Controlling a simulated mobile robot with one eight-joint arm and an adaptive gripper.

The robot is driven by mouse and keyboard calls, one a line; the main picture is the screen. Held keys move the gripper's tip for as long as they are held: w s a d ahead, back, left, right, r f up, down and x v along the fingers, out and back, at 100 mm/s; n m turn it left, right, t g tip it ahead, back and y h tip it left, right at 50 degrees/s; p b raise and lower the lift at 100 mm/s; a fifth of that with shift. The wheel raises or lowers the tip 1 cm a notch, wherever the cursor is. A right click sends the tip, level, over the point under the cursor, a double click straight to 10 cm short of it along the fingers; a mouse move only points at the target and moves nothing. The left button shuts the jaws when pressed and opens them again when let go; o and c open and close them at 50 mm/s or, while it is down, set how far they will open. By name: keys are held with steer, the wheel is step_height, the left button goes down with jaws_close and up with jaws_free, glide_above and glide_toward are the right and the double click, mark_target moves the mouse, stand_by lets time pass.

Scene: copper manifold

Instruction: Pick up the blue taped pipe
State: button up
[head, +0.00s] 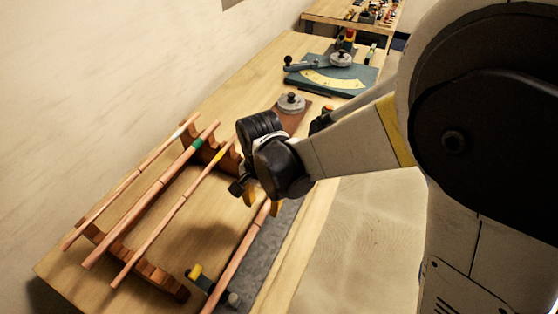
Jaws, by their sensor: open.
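No tape that is clearly blue shows in the head view. A single copper pipe (238,262) lies along the grey metal strip at the front edge of the bench; its far end is hidden by my gripper, and no tape shows on its visible part. My gripper (262,202) is open, pointing down at the far visible part of this pipe. I cannot tell whether its fingers touch the pipe. On a wooden rack (160,280) to the left lie a pipe with green tape (150,196), a pipe with yellow tape (176,210) and a pipe with pale tape (130,181).
A small yellow-and-dark fixture (200,277) stands beside the single pipe near the bench's front. A brown block with a grey round knob (291,102) and a teal bending plate (335,78) stand farther back. A wall borders the left.

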mark_target(263, 213)
step_height(263, 213, down, 4)
steer(key=shift+a+f+b, duration=0.1)
steer(key=shift+f+b, duration=0.15)
steer(key=shift+b, duration=0.35)
jaws_close()
steer(key=shift+r, duration=0.1)
